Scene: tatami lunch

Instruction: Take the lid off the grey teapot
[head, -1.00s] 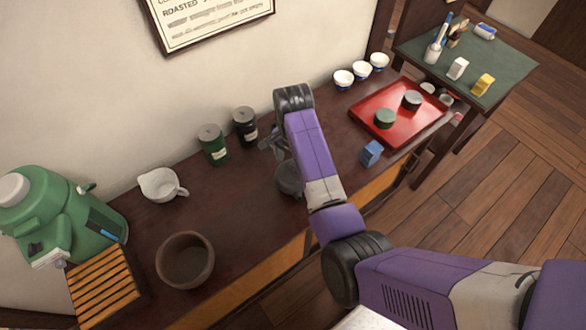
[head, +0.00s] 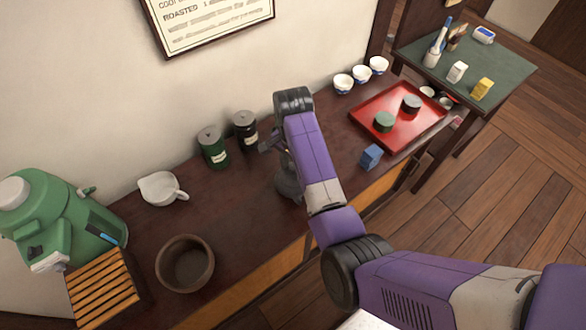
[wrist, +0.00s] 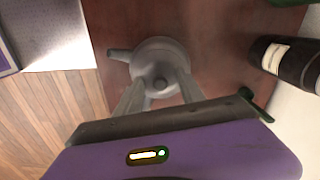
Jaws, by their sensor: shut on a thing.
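The grey teapot (wrist: 158,52) stands on the dark wooden counter, with its spout pointing left in the wrist view. In the head view the teapot (head: 287,187) is partly hidden behind my arm. Its lid (wrist: 160,83) has a small dark round knob, which lies between my fingers in the wrist view. My gripper (wrist: 162,79) reaches over the teapot and is shut on the lid. I cannot tell whether the lid is seated or slightly raised. In the head view my arm covers most of the grip.
Green (head: 213,147) and black (head: 245,130) canisters stand behind the teapot near the wall. A white pouring bowl (head: 160,188) and brown bowl (head: 185,264) are left. A blue block (head: 371,156) and red tray (head: 398,128) with two small round containers are right. Counter left of the teapot is clear.

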